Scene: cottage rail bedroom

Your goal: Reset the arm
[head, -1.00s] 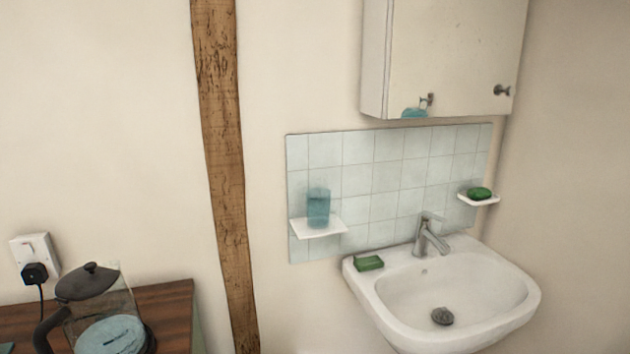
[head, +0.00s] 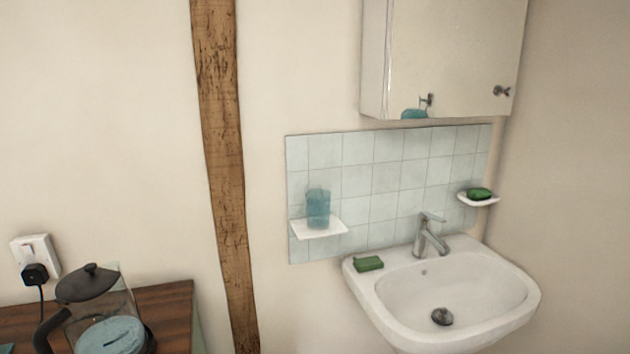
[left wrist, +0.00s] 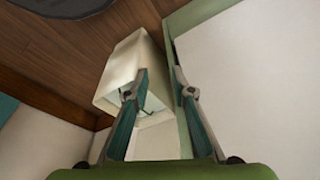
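Neither arm shows in the head view. My left gripper (left wrist: 160,80) shows in the left wrist view, its two fingers apart with a gap between the tips and nothing held there. Beyond the left finger is a cream box-like object (left wrist: 120,72) with a hollow, partly shadowed end, near a brown wooden surface (left wrist: 90,40). I cannot tell how far the gripper is from it. My right gripper is in neither view.
In the head view, a white sink (head: 450,296) with a green soap (head: 369,263) stands at the right, below a wall cabinet (head: 445,60). A glass (head: 318,208) stands on a small shelf (head: 319,230). A glass pot (head: 105,310) is on the wooden top (head: 170,305).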

